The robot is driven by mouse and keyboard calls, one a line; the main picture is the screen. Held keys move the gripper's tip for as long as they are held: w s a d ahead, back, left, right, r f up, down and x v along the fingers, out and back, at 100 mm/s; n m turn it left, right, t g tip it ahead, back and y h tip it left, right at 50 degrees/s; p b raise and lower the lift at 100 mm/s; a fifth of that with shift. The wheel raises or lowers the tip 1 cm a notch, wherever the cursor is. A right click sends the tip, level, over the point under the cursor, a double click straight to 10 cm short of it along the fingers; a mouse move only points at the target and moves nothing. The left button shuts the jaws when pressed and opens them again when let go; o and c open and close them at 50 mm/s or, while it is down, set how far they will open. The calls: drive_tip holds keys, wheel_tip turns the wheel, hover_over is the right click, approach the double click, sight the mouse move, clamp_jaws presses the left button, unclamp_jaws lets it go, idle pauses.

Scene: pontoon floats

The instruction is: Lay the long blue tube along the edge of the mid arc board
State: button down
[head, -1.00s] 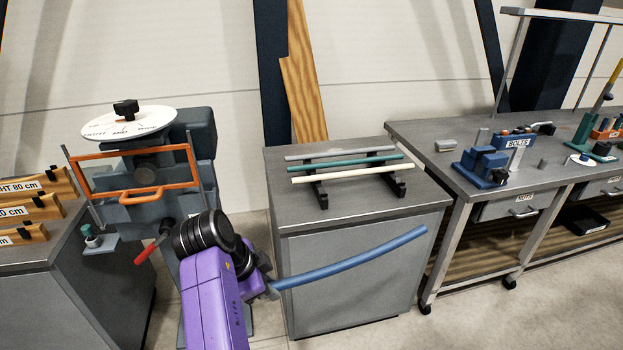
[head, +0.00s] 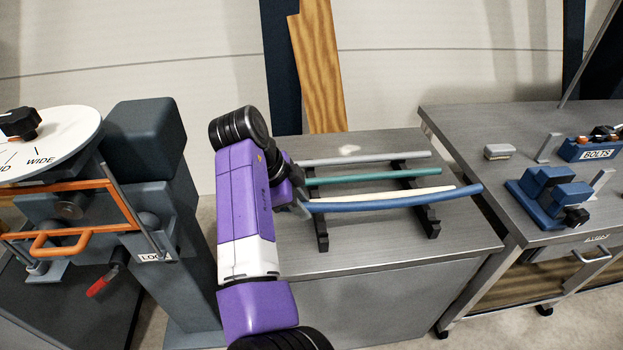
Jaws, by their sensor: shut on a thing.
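The long blue tube (head: 395,202) is slightly bent and extends to the right from my gripper (head: 301,207). My gripper is shut on its left end; the fingers are small in view and partly hidden by my purple arm. The tube appears over the front of a black rack (head: 432,222) on the grey cabinet, overlapping the white tube in the picture. I cannot tell whether it touches the rack. No arc board can be clearly made out; wooden boards at the far left in the earlier view are out of sight now.
A grey tube (head: 390,157), a green tube (head: 380,177) and a white tube (head: 400,194) lie on the rack on the cabinet (head: 470,236). A machine with an orange handle (head: 65,243) and a white dial (head: 60,140) stands left. A workbench (head: 460,125) with blue fixtures stands right.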

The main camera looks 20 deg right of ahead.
drive_tip(key=shift+w+d, duration=0.3)
drive_tip(key=shift+w, duration=0.1)
drive_tip(key=shift+r, duration=0.1)
drive_tip(key=shift+f+b, duration=2.6)
drive_tip(key=shift+f, duration=1.2)
drive_tip(key=c, duration=1.2)
unclamp_jaws()
drive_tip(key=shift+o, duration=0.2)
drive_tip(key=shift+b+v, duration=0.65)
drive_tip(key=shift+v, duration=3.3)
